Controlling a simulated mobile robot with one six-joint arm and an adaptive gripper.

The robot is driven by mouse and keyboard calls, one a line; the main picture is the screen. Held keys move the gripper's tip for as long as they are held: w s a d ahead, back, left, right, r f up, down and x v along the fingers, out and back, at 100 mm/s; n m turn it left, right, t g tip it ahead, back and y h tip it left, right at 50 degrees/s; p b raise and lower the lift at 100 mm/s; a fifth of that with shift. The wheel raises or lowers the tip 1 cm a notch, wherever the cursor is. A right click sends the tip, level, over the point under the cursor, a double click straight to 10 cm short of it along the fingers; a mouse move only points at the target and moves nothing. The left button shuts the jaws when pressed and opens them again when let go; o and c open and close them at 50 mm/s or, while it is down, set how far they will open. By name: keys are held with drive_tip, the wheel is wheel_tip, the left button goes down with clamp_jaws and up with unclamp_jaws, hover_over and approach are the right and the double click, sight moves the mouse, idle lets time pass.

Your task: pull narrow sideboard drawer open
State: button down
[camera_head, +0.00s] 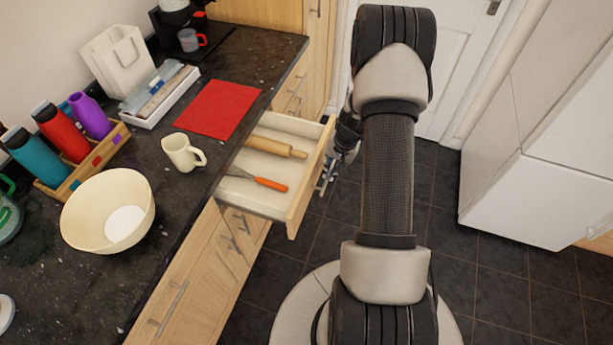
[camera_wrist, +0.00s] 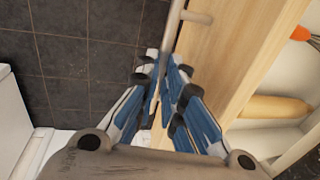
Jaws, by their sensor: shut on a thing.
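The narrow sideboard drawer (camera_head: 296,196) stands pulled out of the wooden sideboard under the dark counter. Inside it lie a wooden rolling pin (camera_head: 276,146) and an orange-handled utensil (camera_head: 268,184). In the wrist view the drawer's wooden front (camera_wrist: 226,65) runs diagonally, with its metal bar handle (camera_wrist: 172,32) on the outer face. My gripper (camera_wrist: 165,82) is shut on the handle. In the head view my gripper (camera_head: 328,178) is at the drawer's outer face, partly hidden by my arm and the drawer front.
A cream bowl (camera_head: 76,221), a cream mug (camera_head: 183,153), a red mat (camera_head: 217,108) and a crate of bottles (camera_head: 72,185) stand on the counter. White cabinets (camera_head: 535,190) stand at the right. Dark tiled floor (camera_head: 440,190) is open between.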

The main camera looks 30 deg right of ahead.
drive_tip(key=s+d+b, duration=0.2)
drive_tip(key=s+d, duration=0.4)
drive_tip(key=s, duration=0.3)
drive_tip(key=shift+s+d, duration=0.3)
drive_tip(key=shift+d, duration=0.1)
drive_tip(key=shift+f, duration=0.1)
drive_tip(key=c, duration=2)
unclamp_jaws()
drive_tip(key=shift+o, duration=0.2)
wheel_tip(320, 180, up, 12)
drive_tip(key=s+d, duration=0.1)
drive_tip(key=s, duration=0.1)
drive_tip(key=shift+d, duration=0.2)
drive_tip(key=shift+w, duration=0.1)
